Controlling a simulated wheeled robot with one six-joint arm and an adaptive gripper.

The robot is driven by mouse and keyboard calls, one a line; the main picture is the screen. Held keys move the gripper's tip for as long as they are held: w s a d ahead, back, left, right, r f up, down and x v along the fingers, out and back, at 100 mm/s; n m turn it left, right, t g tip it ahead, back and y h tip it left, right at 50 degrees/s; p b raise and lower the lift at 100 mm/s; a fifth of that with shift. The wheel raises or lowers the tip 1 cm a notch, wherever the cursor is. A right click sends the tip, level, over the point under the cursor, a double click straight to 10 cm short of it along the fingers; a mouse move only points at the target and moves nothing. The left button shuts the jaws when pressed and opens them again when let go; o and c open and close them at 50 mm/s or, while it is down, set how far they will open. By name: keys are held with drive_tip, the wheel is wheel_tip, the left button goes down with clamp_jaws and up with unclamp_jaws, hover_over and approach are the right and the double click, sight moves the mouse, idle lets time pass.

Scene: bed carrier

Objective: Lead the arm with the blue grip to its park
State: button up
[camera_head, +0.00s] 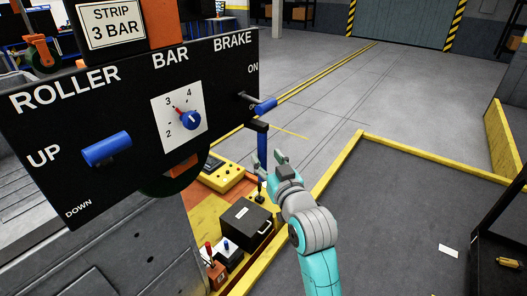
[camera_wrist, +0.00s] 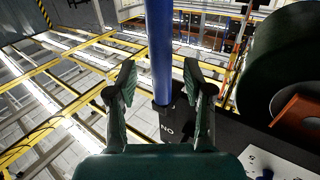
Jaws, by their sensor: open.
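A vertical blue grip (camera_head: 262,148) hangs below a black piece (camera_head: 256,125) near the panel's right end. In the wrist view the blue grip (camera_wrist: 160,50) runs from the top edge down between my two fingers, with a dark part marked with upside-down letters behind its lower end. My gripper (camera_head: 280,162) is open, just right of the grip in the head view; in the wrist view its fingers (camera_wrist: 160,82) stand apart either side of it, with gaps. I cannot tell which place is the park.
A black panel (camera_head: 85,185) carries a blue roller lever (camera_head: 106,149), a bar dial (camera_head: 190,119) and a blue-ended brake lever (camera_head: 265,106). A black box (camera_head: 243,222) and a yellow device (camera_head: 222,174) sit below.

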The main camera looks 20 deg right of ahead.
sight(264, 154)
drive_tip(key=shift+w+a, duration=0.1)
drive_tip(key=shift+w, duration=1.9)
clamp_jaws()
